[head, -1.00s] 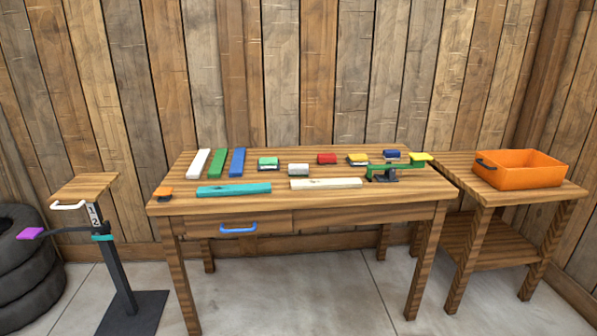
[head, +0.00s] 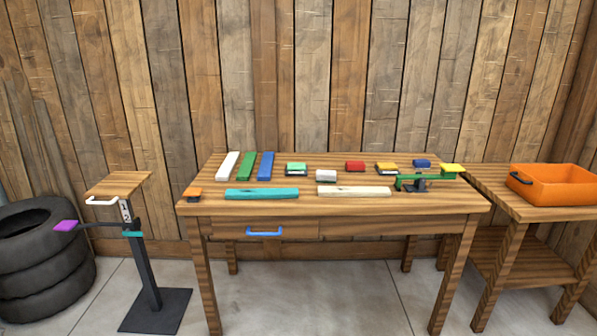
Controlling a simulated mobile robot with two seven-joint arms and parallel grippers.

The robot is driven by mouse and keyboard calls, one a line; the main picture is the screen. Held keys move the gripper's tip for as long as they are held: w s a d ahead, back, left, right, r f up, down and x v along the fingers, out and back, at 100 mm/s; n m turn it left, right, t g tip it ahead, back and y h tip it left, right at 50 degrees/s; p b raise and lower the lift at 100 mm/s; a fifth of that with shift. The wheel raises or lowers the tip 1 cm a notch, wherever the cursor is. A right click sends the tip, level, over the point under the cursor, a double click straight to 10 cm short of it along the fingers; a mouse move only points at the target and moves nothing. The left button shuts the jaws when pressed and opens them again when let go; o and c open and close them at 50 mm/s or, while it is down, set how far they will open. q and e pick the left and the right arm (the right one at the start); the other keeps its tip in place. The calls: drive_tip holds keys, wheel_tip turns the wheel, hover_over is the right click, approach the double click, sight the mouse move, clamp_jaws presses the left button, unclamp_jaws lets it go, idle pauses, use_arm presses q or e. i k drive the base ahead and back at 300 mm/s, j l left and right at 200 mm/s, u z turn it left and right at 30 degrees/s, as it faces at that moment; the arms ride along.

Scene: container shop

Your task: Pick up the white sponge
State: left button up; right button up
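A small white block (head: 326,176), which looks like the white sponge, lies on the wooden workbench (head: 300,208) near the middle of its top. It sits behind a long cream bar (head: 354,191), between a green-topped block (head: 296,169) and a red block (head: 355,166). A long white bar (head: 228,166) also lies at the bench's back left. Neither of my grippers shows in the head view.
Green (head: 245,166) and blue (head: 265,166) bars, a teal bar (head: 262,194) and a green-armed device (head: 425,182) share the bench. An orange crate (head: 552,185) stands on a side table at right. A small stand (head: 118,184) and stacked tires (head: 45,250) are at left.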

sight(323, 177)
drive_tip(key=i+l+u, duration=0.15)
drive_tip(key=u, duration=0.75)
drive_tip(key=i+l+u, duration=0.1)
drive_tip(key=l+u, duration=0.15)
drive_tip(key=l, duration=0.2)
drive_tip(key=i+l+u, duration=0.1)
drive_tip(key=l+u, duration=0.2)
drive_tip(key=l, duration=0.15)
drive_tip(key=l+u, duration=0.2)
drive_tip(key=l, duration=0.7)
drive_tip(key=i, duration=0.05)
